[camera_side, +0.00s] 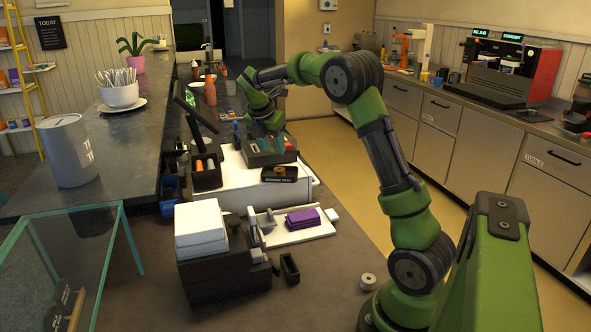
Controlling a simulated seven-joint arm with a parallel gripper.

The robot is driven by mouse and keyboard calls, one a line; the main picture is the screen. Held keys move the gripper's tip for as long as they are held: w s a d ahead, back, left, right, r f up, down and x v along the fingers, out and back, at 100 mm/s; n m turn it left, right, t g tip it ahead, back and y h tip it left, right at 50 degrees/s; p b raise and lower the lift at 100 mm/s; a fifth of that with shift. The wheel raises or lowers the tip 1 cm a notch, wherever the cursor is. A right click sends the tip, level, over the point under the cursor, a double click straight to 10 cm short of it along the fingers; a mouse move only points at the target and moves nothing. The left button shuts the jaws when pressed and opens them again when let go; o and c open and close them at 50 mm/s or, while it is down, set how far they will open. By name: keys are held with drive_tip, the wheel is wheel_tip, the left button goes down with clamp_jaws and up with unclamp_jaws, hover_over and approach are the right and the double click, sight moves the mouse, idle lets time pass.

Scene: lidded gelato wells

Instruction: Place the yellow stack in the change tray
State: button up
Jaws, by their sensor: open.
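My gripper (272,128) is at the far end of the counter, open. It is above a dark divided holder (270,158) that has teal and orange items in it. A small black tray (287,179) with white lettering, too small to read for certain, sits just in front of that holder; it looks like the change tray. A small yellowish piece (279,169) shows at this tray, apparently the yellow stack. I cannot tell exactly how it rests. My gripper is behind and above it, apart from it.
A purple stack (302,217) lies on a white tray (300,236) nearer the camera. A tilted dark screen (197,110) rises left of my gripper. The front counter is mostly clear beside a small roll (368,281).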

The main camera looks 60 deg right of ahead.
drive_tip(key=s+a+r+m+t+y, duration=0.3)
drive_tip(key=a+r+m, duration=0.35)
drive_tip(key=a, duration=0.55)
drive_tip(key=s+a+f+m+t+y, duration=0.2)
drive_tip(key=s+a+m+t+y, duration=0.1)
drive_tip(key=s+a+m, duration=1.2)
drive_tip(key=s+a+t, duration=0.1)
drive_tip(key=a, duration=0.2)
drive_tip(key=shift+s+f+y, duration=0.2)
drive_tip(key=shift+s+y, duration=0.1)
drive_tip(key=shift+s, duration=0.1)
drive_tip(key=shift+m, duration=0.25)
